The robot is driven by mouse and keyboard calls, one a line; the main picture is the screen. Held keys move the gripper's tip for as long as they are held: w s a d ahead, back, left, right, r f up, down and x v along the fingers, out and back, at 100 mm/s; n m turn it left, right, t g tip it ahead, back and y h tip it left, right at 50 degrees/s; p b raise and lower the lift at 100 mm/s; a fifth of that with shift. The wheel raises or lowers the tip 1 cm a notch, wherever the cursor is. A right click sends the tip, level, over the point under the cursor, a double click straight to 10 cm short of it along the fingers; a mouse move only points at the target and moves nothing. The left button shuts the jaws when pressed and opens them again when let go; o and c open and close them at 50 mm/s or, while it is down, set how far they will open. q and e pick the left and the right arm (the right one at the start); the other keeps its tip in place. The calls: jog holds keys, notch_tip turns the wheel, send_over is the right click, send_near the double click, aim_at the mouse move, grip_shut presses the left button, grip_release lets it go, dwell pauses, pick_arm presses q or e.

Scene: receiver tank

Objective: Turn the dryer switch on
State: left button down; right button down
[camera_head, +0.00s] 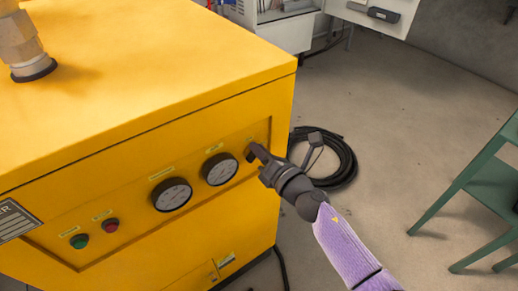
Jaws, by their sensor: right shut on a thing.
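The yellow dryer cabinet (150,60) fills the left of the head view. On its front panel are two round dial gauges, a left one (172,194) and a right one (220,169). To their left are a green button (79,241) and a red button (111,225). My right gripper (256,153) is at the panel's right end, just right of the gauges, shut on the dark dryer switch (250,155). The switch is mostly hidden by the fingers, so its angle cannot be told. My left gripper is not in view.
A coiled black hose (340,165) lies on the floor behind my right gripper. A green stand (480,185) is at the right. A white cabinet (283,30) stands at the back. The grey floor between is mostly clear.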

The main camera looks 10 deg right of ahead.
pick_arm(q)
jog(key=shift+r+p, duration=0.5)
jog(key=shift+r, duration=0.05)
pick_arm(e)
jog(key=shift+w+d+f+m, duration=0.1)
jog(key=shift+f+m, duration=0.1)
jog(key=shift+m, duration=1.35)
jog(key=shift+d+f+m, duration=0.1)
jog(key=shift+f+m, duration=0.15)
jog(key=shift+m, duration=1.25)
jog(key=shift+w+d+f+m, duration=0.1)
jog(key=shift+f+m, duration=0.1)
jog(key=shift+m, duration=1.35)
jog(key=shift+s, duration=0.1)
jog(key=c, duration=0.6)
grip_release()
jog(key=shift+c, duration=0.2)
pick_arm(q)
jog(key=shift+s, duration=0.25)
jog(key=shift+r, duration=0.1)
